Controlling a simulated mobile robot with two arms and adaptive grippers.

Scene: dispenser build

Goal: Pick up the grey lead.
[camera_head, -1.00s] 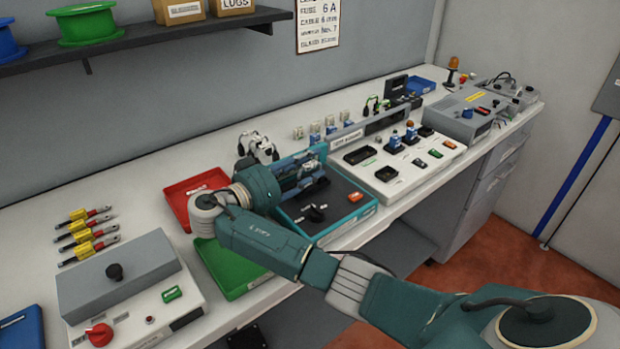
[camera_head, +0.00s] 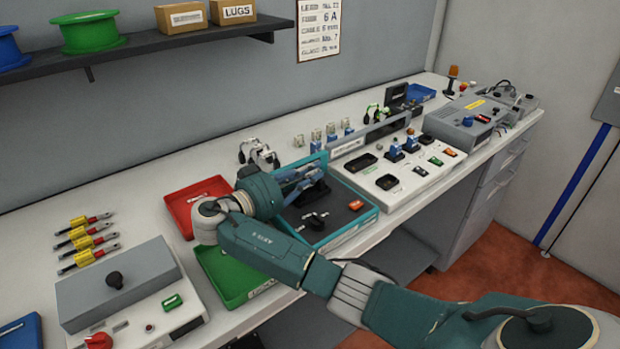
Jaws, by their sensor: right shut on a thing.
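My right gripper (camera_head: 308,184) is over the back part of the teal-rimmed tray (camera_head: 350,228). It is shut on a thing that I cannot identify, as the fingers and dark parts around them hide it. A pale grey looped thing with dark parts (camera_head: 258,152) stands on the bench behind my right wrist, apart from the fingers. It looks like the grey lead, but it is too small to be sure. My left gripper is not in view.
A red tray (camera_head: 183,213) and a green tray (camera_head: 222,270) lie beside my forearm. A black knobbed part (camera_head: 315,220) and an orange part (camera_head: 356,205) are in the teal-rimmed tray. A white panel (camera_head: 395,197) stands to its right, a grey box (camera_head: 120,283) at front left.

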